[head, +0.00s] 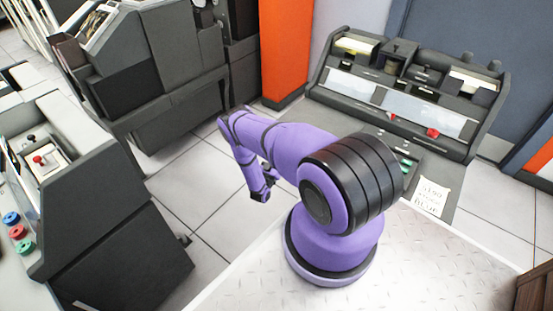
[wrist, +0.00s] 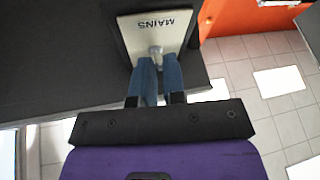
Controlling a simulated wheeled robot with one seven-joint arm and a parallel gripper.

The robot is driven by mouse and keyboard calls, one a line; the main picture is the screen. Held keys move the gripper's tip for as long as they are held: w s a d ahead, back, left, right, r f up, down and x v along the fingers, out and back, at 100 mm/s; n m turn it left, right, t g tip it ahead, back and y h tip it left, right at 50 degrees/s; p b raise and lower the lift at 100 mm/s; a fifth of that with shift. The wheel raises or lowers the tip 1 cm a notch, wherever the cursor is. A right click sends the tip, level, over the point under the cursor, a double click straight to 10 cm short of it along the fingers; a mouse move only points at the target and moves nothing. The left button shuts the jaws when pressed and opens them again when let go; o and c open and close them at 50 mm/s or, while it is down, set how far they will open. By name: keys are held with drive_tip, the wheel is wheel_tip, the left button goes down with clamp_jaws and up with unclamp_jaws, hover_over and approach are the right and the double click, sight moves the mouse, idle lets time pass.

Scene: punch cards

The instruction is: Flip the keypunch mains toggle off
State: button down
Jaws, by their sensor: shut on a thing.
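In the wrist view a pale square plate marked MAINS (wrist: 180,30), seen upside down, is set on a dark surface. A small metal toggle (wrist: 155,50) stands out from its middle. I cannot make out the MAINS plate in the head view.
A grey console (head: 100,190) with coloured buttons stands at the left, and a dark machine (head: 125,70) behind it. An orange pillar (head: 286,45) is at the back. A desk unit (head: 395,85) with a handwritten note (head: 428,194) is at the right. Tiled floor (head: 190,190) lies between.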

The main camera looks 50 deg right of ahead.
drive_tip(key=c, duration=1.2)
unclamp_jaws()
drive_tip(key=v, duration=1)
drive_tip(key=shift+s+a+f, duration=0.1)
drive_tip(key=shift+a+f, duration=0.15)
drive_tip(key=shift+a, duration=0.05)
